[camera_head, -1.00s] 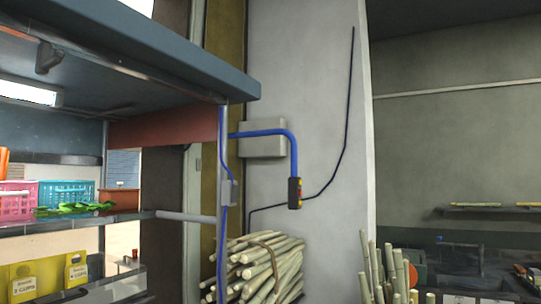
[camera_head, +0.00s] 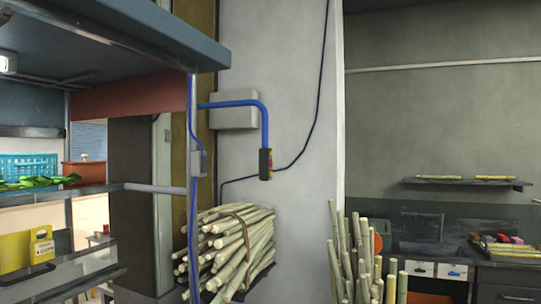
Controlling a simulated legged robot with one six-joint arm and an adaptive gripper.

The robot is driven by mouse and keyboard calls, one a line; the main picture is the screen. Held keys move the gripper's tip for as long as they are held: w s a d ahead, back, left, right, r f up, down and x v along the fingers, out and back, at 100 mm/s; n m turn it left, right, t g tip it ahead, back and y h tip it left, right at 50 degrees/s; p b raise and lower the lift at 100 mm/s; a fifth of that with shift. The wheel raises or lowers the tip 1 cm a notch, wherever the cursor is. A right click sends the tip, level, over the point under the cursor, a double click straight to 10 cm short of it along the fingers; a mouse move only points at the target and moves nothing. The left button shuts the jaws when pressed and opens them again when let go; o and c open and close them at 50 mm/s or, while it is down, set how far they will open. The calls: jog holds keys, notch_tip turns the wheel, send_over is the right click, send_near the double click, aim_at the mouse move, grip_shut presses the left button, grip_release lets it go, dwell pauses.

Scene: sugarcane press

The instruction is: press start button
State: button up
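A small dark control box (camera_head: 266,164) hangs at the lower end of a bent blue pipe (camera_head: 262,118), in front of the pale wall right of the stall. Small red and yellow spots show on its right side; I cannot make out which one is the start button. A grey box (camera_head: 234,111) is on the wall behind the pipe. A smaller grey switch box (camera_head: 198,163) sits on the stall's post with a blue cable. My gripper is not in view.
A tied bundle of sugarcane (camera_head: 230,245) lies below the control box. Upright canes (camera_head: 352,260) stand to its right. The stall's shelf (camera_head: 95,190) and roof edge (camera_head: 150,30) reach in from the left. A counter with drawers (camera_head: 440,268) stands at the right.

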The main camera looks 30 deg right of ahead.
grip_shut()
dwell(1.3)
